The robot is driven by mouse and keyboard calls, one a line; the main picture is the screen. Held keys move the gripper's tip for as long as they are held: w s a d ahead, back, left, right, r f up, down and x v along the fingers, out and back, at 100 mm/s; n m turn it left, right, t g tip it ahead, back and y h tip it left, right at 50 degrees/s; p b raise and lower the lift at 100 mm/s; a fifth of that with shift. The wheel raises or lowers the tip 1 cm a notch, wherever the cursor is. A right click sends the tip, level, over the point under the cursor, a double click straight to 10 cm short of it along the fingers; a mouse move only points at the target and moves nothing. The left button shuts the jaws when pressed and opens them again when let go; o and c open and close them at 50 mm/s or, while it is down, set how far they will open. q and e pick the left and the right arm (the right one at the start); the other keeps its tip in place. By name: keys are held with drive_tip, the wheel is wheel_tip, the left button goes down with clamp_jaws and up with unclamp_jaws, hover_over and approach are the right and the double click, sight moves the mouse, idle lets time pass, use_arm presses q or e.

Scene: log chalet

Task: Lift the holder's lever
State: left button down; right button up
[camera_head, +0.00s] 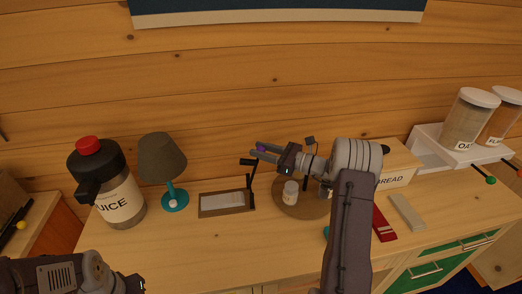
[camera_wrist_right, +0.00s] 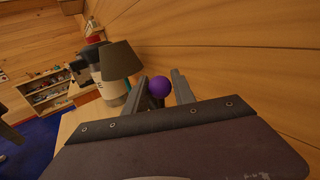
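A purple ball knob (camera_head: 262,148) shows between the fingers of my right gripper (camera_head: 259,151). In the right wrist view, the purple knob (camera_wrist_right: 159,88) also sits between the two spread fingers (camera_wrist_right: 160,88); I cannot tell whether they touch it. The arm below the knob is mostly hidden. A low wooden frame holder (camera_head: 227,203) with a pale sheet and a dark upright post (camera_head: 250,188) stands below the fingertips. I cannot tell whether the knob belongs to it. My left gripper (camera_head: 128,284) is partly in view at the bottom left; its fingers are unclear.
A lamp (camera_head: 162,165) and a juice jug (camera_head: 110,185) stand left of the frame. A jar (camera_head: 290,192) stands on a round wooden board (camera_head: 303,209) under my right wrist. A bread box (camera_head: 396,172) is at right. The log wall is close behind.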

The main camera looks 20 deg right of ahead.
clamp_jaws()
drive_tip(key=shift+a+r, duration=0.1)
idle(1.1)
